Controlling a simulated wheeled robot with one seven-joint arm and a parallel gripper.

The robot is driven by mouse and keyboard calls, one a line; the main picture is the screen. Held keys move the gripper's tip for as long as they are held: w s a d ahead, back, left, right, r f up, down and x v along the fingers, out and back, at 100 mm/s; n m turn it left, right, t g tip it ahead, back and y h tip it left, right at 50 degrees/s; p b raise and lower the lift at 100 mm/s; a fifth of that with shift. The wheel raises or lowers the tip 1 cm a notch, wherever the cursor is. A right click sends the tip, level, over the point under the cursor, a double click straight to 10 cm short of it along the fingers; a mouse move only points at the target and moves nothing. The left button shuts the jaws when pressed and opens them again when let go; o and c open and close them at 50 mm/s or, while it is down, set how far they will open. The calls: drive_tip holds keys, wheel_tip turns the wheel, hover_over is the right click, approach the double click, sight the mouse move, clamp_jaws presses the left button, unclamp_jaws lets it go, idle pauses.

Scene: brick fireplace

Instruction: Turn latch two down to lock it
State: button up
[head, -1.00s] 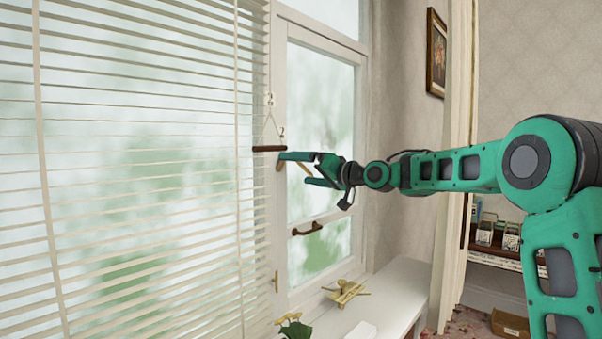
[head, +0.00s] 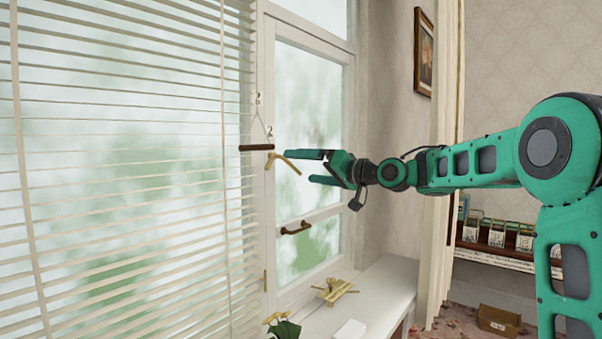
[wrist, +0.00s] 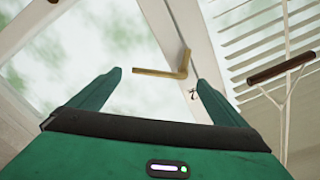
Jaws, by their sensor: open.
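Latch two is a small brass L-shaped lever (head: 285,160) on the white window frame, just below a "2" mark (head: 269,131). Its arm points right and slightly down in the head view. In the wrist view the latch (wrist: 160,72) shows as a bent bar, its long arm reaching left from the frame. My gripper (head: 299,167) is open, fingers pointing left toward the latch. In the wrist view my gripper (wrist: 160,77) has the latch arm between the fingertip lines, with nothing held. I cannot tell whether either finger touches it.
A dark rod (head: 257,147) hangs on cords left of the latch, beside the white blinds (head: 120,180). A brown handle (head: 295,228) sits lower on the window.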

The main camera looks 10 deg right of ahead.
drive_tip(key=v, duration=0.6)
idle(0.6)
drive_tip(key=shift+s, duration=0.15)
idle(0.3)
drive_tip(key=v, duration=1)
drive_tip(key=shift+s+d, duration=0.2)
drive_tip(key=shift+d, duration=0.1)
